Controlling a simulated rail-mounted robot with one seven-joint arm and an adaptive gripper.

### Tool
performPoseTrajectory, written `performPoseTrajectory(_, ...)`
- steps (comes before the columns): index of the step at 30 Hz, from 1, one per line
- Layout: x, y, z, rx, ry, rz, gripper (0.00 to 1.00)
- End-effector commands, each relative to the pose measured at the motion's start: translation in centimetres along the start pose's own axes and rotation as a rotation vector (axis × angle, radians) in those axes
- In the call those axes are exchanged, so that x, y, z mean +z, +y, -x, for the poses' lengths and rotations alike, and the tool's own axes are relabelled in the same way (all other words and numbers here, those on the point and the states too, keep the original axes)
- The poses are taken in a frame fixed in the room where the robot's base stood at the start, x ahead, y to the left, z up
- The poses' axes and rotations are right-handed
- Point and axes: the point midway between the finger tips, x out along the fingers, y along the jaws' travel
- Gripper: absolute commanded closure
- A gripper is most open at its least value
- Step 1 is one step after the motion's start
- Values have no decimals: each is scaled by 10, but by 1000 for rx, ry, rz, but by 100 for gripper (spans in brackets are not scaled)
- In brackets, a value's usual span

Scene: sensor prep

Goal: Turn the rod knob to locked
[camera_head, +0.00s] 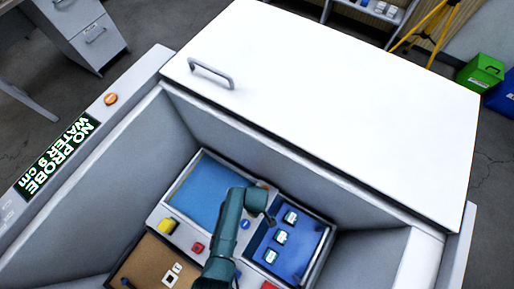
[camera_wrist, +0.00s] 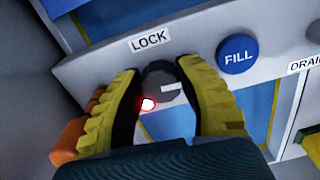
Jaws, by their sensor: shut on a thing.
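The rod knob (camera_wrist: 158,84) is a dark round knob with a white mark on its face, below the LOCK label (camera_wrist: 149,40) on a pale panel in the wrist view. The mark points to the right of that picture, not up at the label. A small light (camera_wrist: 148,104) glows red and white just below the knob. My gripper (camera_wrist: 167,72) has its yellow ribbed fingers on both sides of the knob and is shut on it. In the head view my teal arm reaches down into the bin, and the knob cannot be made out there.
A blue FILL button (camera_wrist: 238,55) sits right of the knob, with a DRAIN label (camera_wrist: 305,64) beyond. In the head view, pale walls (camera_head: 130,150) and a large white lid (camera_head: 330,100) surround the panel. A blue tray (camera_head: 314,236) holds several small items.

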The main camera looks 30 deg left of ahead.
Motion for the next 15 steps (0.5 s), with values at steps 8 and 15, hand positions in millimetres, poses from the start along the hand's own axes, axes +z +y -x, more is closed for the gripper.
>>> performPoseTrajectory(8,1,-2,-2,-4,-1,79,99)
performPoseTrajectory(15,1,-2,-2,-4,0,92,99)
